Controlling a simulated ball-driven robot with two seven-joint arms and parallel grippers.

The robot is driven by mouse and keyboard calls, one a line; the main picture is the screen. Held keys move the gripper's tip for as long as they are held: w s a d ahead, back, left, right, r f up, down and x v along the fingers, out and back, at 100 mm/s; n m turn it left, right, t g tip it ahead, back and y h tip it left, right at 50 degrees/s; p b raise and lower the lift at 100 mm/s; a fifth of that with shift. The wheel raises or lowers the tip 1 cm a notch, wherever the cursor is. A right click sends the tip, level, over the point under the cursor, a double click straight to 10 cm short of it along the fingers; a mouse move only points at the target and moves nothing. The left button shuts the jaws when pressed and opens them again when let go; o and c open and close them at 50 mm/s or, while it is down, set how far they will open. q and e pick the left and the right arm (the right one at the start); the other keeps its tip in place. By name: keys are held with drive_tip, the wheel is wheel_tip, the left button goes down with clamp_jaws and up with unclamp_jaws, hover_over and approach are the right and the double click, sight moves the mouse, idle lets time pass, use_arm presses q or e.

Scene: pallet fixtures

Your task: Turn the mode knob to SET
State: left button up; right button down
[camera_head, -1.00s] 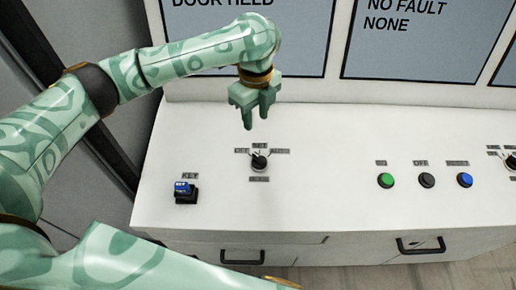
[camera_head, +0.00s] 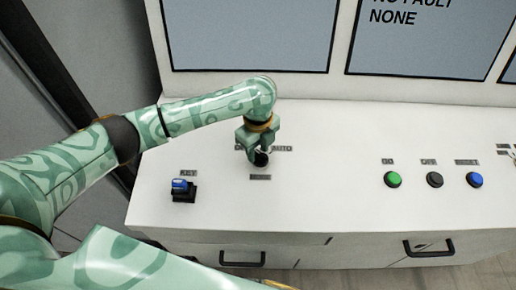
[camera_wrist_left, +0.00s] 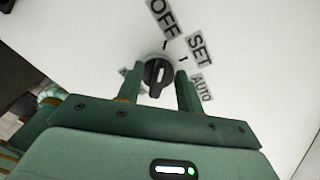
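The mode knob (camera_head: 261,159) is a small black knob on the white desk top, largely covered by my left gripper in the head view. In the left wrist view the knob (camera_wrist_left: 159,76) shows a pale pointer line aimed roughly at the OFF label (camera_wrist_left: 163,18). The SET label (camera_wrist_left: 200,48) is to the right of OFF, and the AUTO label (camera_wrist_left: 202,87) is beyond it. My left gripper (camera_head: 258,154) points down over the knob. Its two fingers (camera_wrist_left: 158,82) stand apart, one on each side of the knob, with no clear grip on it. My right gripper is not in view.
A blue-topped key switch (camera_head: 183,190) stands left of the knob. Green (camera_head: 393,179), black (camera_head: 435,180) and blue (camera_head: 475,180) buttons are to the right. Screens (camera_head: 250,35) rise behind. The desk top between knob and buttons is clear.

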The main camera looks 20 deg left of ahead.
use_arm(q)
clamp_jaws()
drive_tip(key=shift+r+m+p, duration=0.15)
drive_tip(key=shift+m+p, duration=0.55)
drive_tip(key=shift+p, duration=0.2)
drive_tip(key=shift+w+d+m+p, duration=0.1)
drive_tip(key=shift+d+m+p, duration=0.05)
drive_tip(key=shift+m+p, duration=0.95)
drive_tip(key=shift+w+m+p, duration=0.1)
drive_tip(key=shift+m+p, duration=0.45)
drive_tip(key=shift+m, duration=0.65)
drive_tip(key=shift+d+m+p, duration=0.2)
drive_tip(key=shift+m+p, duration=0.25)
drive_tip(key=shift+m, duration=0.95)
